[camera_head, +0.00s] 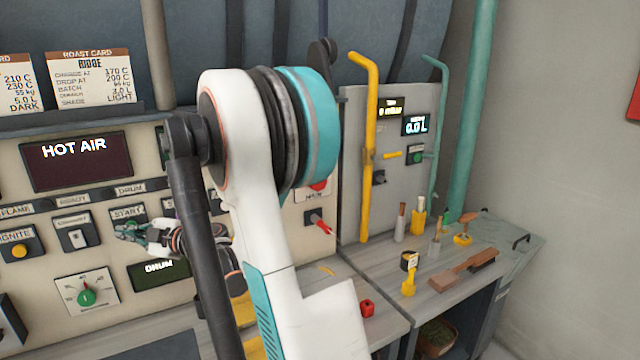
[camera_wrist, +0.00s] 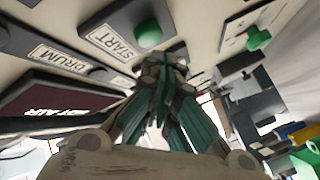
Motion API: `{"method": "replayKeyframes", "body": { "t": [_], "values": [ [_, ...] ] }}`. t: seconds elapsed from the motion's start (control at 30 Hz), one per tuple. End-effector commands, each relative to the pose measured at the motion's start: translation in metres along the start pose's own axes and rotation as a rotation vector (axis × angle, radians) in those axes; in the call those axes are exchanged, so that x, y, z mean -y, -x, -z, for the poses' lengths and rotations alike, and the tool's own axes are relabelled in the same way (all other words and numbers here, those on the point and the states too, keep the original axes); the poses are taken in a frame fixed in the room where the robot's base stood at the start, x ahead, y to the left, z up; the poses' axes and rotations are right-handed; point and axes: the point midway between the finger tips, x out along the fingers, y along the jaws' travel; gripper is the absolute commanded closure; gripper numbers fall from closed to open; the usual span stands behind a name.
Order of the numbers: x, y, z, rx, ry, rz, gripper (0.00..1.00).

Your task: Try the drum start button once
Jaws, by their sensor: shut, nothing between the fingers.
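The panel's START label (camera_head: 128,213) sits under a DRUM label (camera_head: 130,189). In the wrist view the green start button (camera_wrist: 148,34) is a round cap beside its START label (camera_wrist: 110,41), with the DRUM label (camera_wrist: 57,59) nearby. My gripper (camera_head: 122,230) is at the panel just below the START label. It hides most of the button in the head view. In the wrist view my gripper's fingers (camera_wrist: 163,68) are together and empty, with the tips close to the button. I cannot tell whether they touch it.
A HOT AIR display (camera_head: 75,160), a toggle switch (camera_head: 76,237), a yellow ignite button (camera_head: 18,250) and a green dial (camera_head: 87,297) surround the spot. A lit DRUM display (camera_head: 158,272) is below. A bench (camera_head: 440,284) with brushes and small tools stands at right.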

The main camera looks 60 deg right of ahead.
Motion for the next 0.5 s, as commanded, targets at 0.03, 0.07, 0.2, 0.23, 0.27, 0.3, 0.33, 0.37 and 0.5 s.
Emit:
{"method": "replayKeyframes", "body": {
  "t": [0.03, 0.07, 0.2, 0.23, 0.27, 0.3, 0.33, 0.37, 0.5],
  "values": [
    [0.0008, 0.0010, 0.0007, 0.000, 0.000, 0.000, 1.00],
    [0.0010, 0.0012, 0.0009, 0.000, 0.000, 0.000, 1.00],
    [0.0009, 0.0012, 0.0010, 0.000, 0.000, 0.000, 1.00],
    [0.0008, 0.0011, 0.0010, 0.000, 0.000, 0.000, 1.00],
    [0.0008, 0.0011, 0.0010, 0.000, 0.000, 0.000, 1.00],
    [0.0010, 0.0014, 0.0011, 0.000, 0.000, 0.000, 1.00],
    [0.0013, 0.0019, 0.0015, 0.000, 0.000, 0.000, 1.00],
    [0.0020, 0.0027, 0.0022, 0.000, 0.000, 0.000, 1.00],
    [0.0078, 0.0104, 0.0077, 0.000, 0.000, 0.000, 1.00]
  ]
}}
